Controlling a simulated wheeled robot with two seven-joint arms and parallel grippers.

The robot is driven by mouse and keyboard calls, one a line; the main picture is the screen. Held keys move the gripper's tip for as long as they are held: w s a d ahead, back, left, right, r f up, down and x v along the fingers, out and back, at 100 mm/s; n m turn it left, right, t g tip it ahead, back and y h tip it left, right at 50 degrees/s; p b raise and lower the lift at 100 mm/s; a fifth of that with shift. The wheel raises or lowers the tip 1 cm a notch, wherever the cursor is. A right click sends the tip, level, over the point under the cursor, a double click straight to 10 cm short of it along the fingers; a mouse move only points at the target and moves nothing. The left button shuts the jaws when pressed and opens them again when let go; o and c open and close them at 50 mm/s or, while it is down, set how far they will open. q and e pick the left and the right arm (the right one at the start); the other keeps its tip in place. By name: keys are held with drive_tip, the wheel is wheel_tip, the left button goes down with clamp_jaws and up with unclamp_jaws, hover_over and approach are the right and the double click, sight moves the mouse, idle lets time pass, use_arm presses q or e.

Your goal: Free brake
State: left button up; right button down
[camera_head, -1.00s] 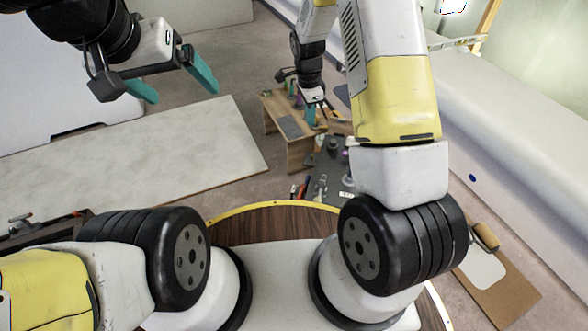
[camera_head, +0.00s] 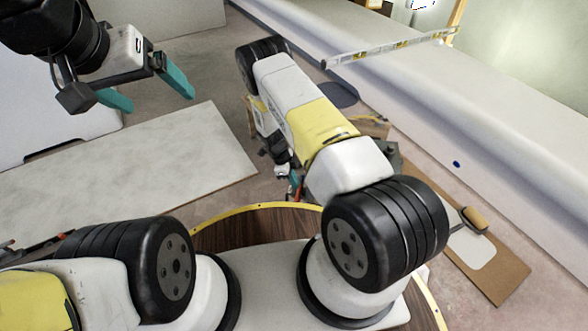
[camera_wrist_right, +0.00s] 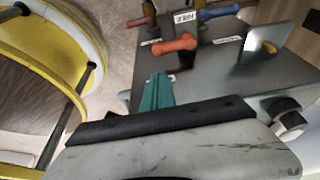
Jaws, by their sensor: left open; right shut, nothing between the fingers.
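In the right wrist view, a grey panel (camera_wrist_right: 225,60) carries an orange-red handle (camera_wrist_right: 175,44), a blue handle (camera_wrist_right: 218,11) and a dark red handle (camera_wrist_right: 140,21). Small white labels sit beside them; I cannot tell which handle is the brake. My right gripper (camera_wrist_right: 157,78) has its teal fingers together and empty, just short of the orange-red handle, with no grip on it. In the head view, my right gripper (camera_head: 295,186) is small and partly hidden by my right arm, which also covers most of the panel. My left gripper (camera_head: 160,98) is open and empty at the upper left, above the floor.
An upright metal plate (camera_wrist_right: 270,38) stands on the panel's right, with a dark round knob (camera_wrist_right: 284,106) below. A pale board (camera_head: 150,160) lies on the floor. A spirit level (camera_head: 390,48) rests on the long white ledge. A brown board (camera_head: 497,270) lies at right.

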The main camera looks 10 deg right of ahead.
sight(298, 194)
drive_tip(key=x, duration=1)
idle(0.5)
